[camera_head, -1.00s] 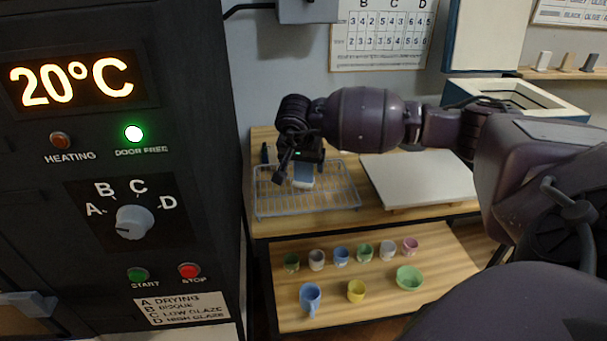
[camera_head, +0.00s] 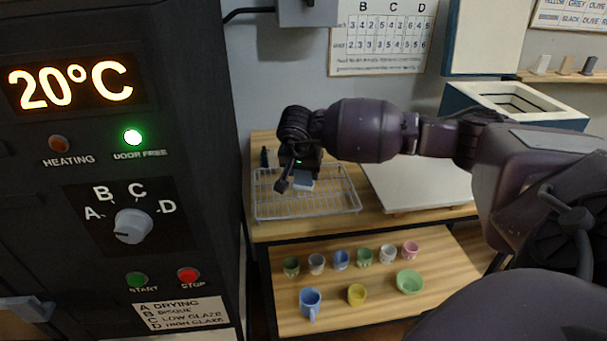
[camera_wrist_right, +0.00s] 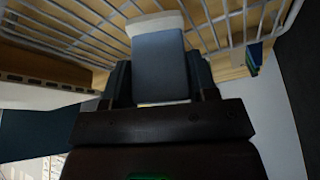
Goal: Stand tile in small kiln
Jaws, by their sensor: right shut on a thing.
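My right gripper (camera_head: 300,178) is shut on a small blue-grey tile (camera_head: 303,186) over the wire rack, at the back left of the table. In the right wrist view the tile (camera_wrist_right: 160,66) sits between the two fingers of the gripper (camera_wrist_right: 161,85), with a pale band at its far end. I cannot tell whether it touches the rack. The small kiln (camera_head: 515,102), a white and blue box with an open top, stands at the back right behind my right arm. Its inside shows only in part. My left gripper is not in view.
The wire rack (camera_head: 262,208) lies beside a pale board (camera_head: 405,200) on the table. Several cups and bowls stand on the lower shelf (camera_head: 385,297). A large black kiln panel (camera_head: 200,120) fills the left, reading 20°C. Small samples stand on a wall shelf (camera_head: 565,76).

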